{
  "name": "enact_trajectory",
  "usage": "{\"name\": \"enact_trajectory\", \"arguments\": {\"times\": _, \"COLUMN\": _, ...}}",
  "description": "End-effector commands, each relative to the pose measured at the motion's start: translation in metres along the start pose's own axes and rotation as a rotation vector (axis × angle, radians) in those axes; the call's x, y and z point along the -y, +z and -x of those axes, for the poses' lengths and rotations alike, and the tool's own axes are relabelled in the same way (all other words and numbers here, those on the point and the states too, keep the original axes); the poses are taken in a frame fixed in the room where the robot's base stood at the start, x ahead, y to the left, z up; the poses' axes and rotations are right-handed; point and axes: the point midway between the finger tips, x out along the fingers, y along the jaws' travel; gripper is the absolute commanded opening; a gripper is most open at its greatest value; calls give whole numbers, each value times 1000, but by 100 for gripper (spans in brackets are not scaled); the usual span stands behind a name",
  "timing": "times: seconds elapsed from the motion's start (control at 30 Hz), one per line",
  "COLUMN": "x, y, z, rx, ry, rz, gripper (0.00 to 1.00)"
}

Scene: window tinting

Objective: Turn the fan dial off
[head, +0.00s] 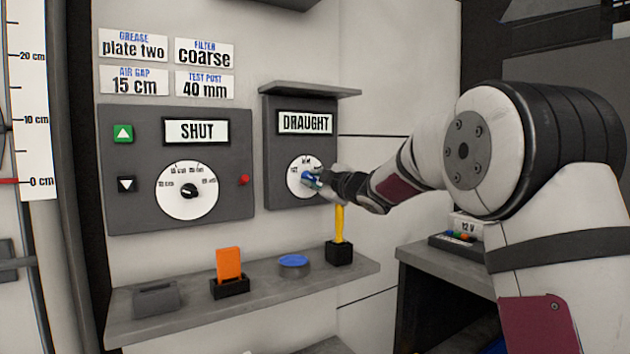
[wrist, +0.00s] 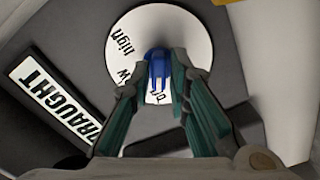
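The fan dial (head: 294,183) is a round white face on the grey box labelled DRAUGHT (head: 305,123). In the wrist view the dial face (wrist: 190,28) shows "high", part of "low" and part of "off". Its blue knob (wrist: 158,66) stands at the dial's middle, between my fingertips. My gripper (wrist: 167,66) has green-lined fingers that close in on both sides of the knob and appear to touch it. In the head view my gripper (head: 312,178) covers part of the dial. The fingers hide where the knob points.
A ledge (head: 190,320) below holds an orange block (head: 229,263), a blue-topped round button (head: 294,262) and a yellow-handled tool (head: 340,222) close under my gripper. A panel reading SHUT (head: 197,131) is to the left. A small hood (head: 310,89) juts out above the dial.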

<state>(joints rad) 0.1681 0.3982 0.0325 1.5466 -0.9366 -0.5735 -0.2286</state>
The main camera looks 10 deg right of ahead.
Motion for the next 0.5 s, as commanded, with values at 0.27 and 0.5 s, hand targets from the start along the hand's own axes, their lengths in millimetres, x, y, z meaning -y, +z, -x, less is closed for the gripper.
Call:
{"name": "enact_trajectory", "arguments": {"times": 0.27, "x": 0, "y": 0, "z": 0, "rx": -1, "ry": 1, "rz": -2, "gripper": 32}}
{"name": "enact_trajectory", "arguments": {"times": 0.5, "x": -1, "y": 0, "z": 14, "rx": 1, "ry": 1, "rz": -3, "gripper": 32}}
